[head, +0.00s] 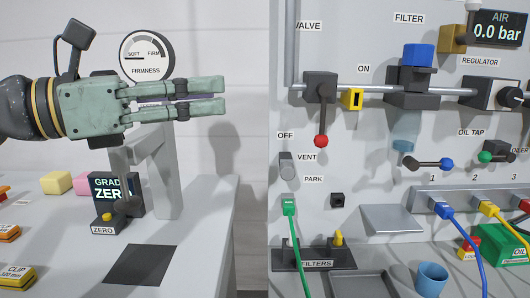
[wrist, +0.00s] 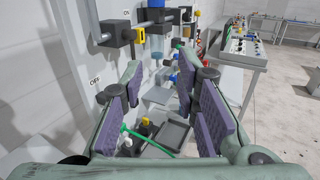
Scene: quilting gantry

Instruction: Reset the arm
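My gripper (head: 222,96) is raised at the left in the head view, level and pointing right, in front of the firmness dial (head: 147,55) and its grey stand. Its fingers look nearly in line there. In the wrist view my gripper (wrist: 160,95) shows its purple-padded fingers spread well apart with nothing held between them. The panel and trays show through the gap. The gripper is apart from the red-knobbed valve lever (head: 320,140) on the wall panel.
A "GRADE ZERO" display (head: 118,190) stands below the gripper beside a dark square mat (head: 142,265). A pipe with a filter (head: 418,75) crosses the panel at right. Coloured hoses, a blue cup (head: 431,279) and a grey tray (head: 362,284) are lower right. Free air lies between gripper and panel.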

